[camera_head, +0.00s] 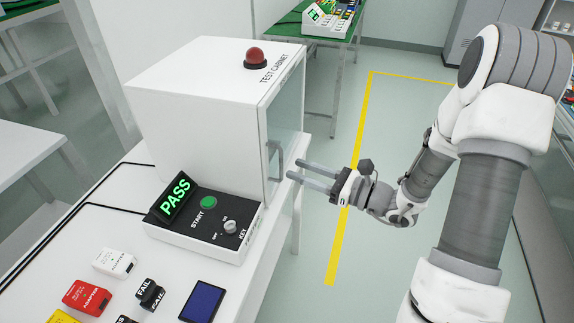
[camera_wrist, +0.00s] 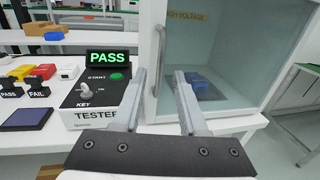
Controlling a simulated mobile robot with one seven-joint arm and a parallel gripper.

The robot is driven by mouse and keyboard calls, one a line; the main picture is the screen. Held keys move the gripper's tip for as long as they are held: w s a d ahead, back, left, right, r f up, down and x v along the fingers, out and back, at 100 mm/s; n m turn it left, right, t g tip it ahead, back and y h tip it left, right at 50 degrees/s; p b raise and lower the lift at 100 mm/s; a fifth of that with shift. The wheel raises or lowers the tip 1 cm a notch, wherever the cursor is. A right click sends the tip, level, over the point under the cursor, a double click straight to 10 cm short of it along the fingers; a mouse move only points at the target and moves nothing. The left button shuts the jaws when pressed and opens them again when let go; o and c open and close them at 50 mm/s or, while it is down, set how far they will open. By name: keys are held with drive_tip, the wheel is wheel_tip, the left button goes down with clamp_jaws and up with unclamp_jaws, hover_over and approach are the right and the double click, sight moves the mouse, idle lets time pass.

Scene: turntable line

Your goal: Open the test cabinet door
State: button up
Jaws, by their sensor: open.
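The white test cabinet (camera_head: 195,110) stands on the table with a red dome on top. Its glass door (camera_head: 285,120) faces right in the head view and looks closed. In the wrist view the pane (camera_wrist: 225,60) bears a "HIGH VOLTAGE" label, and blue objects (camera_wrist: 205,86) show behind it. The upright door handle (camera_head: 279,160) also shows in the wrist view (camera_wrist: 157,62), near the pane's left edge. My gripper (camera_head: 295,172) is open and empty, its tips just right of the handle. In the wrist view the handle lies between the fingertips (camera_wrist: 160,73), slightly ahead; contact cannot be told.
The tester (camera_head: 205,225) with a lit PASS display stands beside the cabinet, close to my gripper. Adapters (camera_head: 87,297), small PASS/FAIL blocks (camera_head: 150,293) and a dark blue pad (camera_head: 203,302) lie on the white table (camera_head: 265,270).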

drive_tip(key=shift+x, duration=2.05)
clamp_jaws()
